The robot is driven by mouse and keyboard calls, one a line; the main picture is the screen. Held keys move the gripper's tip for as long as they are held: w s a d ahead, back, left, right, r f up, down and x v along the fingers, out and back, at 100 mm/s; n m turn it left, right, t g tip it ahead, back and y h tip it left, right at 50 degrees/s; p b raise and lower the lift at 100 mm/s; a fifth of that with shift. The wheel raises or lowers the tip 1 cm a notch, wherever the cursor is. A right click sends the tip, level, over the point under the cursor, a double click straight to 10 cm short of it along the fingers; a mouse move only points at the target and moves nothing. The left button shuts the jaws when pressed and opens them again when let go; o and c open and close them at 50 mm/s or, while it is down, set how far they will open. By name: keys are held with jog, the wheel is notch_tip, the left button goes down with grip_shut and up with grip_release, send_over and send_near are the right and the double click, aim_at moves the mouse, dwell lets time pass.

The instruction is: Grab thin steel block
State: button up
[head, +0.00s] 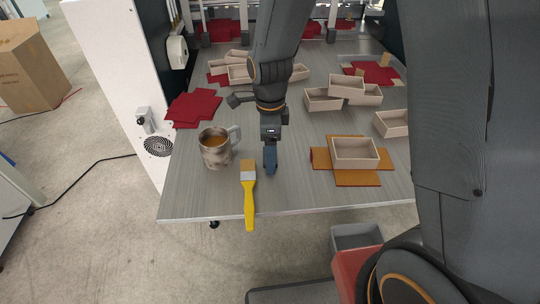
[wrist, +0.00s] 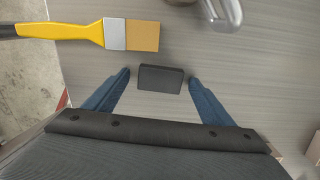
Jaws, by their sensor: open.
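The thin steel block is a small dark grey rectangular block (wrist: 161,79) on the grey table in the wrist view. In the head view I cannot make it out; my gripper seems to hide it. My gripper (head: 270,168) points down over the table's front part, between the mug and the box on the orange sheet. In the wrist view its two blue fingers (wrist: 159,77) are apart, one on each side of the block. A gap shows between each finger and the block. I cannot tell how far above the table the fingertips are.
A yellow-handled paintbrush (head: 249,194) lies left of my gripper, its handle over the table's front edge. A mug (head: 215,149) with brown liquid stands left. An open box (head: 355,154) sits on an orange sheet (head: 357,179) at right. Several boxes and red sheets lie farther back.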

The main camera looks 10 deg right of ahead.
jog(key=c, duration=1.3)
jog(key=shift+c, duration=0.2)
jog(key=shift+r, duration=0.15)
